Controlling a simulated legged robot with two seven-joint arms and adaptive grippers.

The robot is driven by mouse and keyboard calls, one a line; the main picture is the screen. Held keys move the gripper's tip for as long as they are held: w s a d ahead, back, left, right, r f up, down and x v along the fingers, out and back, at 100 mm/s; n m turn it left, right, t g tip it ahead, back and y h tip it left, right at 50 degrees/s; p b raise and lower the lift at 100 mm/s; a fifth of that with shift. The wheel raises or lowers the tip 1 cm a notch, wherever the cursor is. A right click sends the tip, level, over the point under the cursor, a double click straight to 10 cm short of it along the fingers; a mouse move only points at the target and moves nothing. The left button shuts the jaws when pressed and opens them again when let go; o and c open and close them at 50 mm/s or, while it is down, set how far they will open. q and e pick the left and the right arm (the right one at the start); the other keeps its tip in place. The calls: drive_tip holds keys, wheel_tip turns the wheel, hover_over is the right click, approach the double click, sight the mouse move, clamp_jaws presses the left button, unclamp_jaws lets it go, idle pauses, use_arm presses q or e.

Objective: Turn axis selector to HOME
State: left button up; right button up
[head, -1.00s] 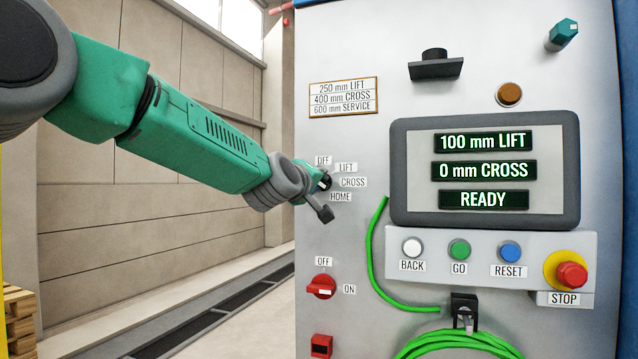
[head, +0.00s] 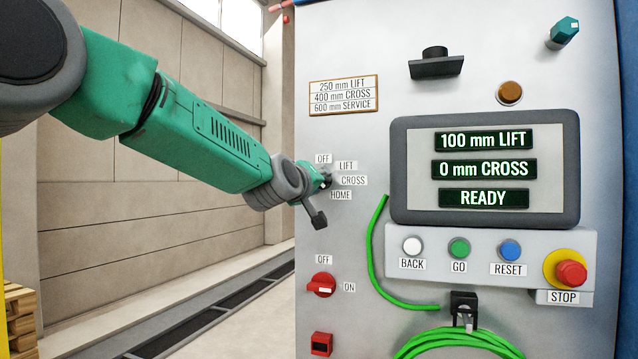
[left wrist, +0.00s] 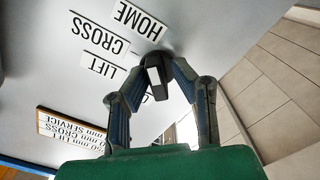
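The axis selector is a dark knob on the grey cabinet front, ringed by the labels OFF (head: 323,159), LIFT (head: 346,166), CROSS (head: 352,181) and HOME (head: 341,195). In the head view my left gripper (head: 325,179) is at the selector and hides most of it. In the left wrist view the black selector knob (left wrist: 158,82) with a pale mark sits between the two fingers, which close in on it from both sides and appear to touch it. I cannot tell for sure which label the knob points at. My right gripper is out of view.
The display (head: 486,170) reads 100 mm LIFT, 0 mm CROSS, READY. Below are the BACK, GO and RESET buttons and the red STOP button (head: 571,273). A red OFF/ON switch (head: 321,285) sits under the selector. A green cable (head: 375,250) hangs right of it.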

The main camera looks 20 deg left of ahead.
use_arm(q)
drive_tip(key=shift+a+r, duration=0.1)
drive_tip(key=s, duration=1.1)
drive_tip(key=shift+s, duration=0.35)
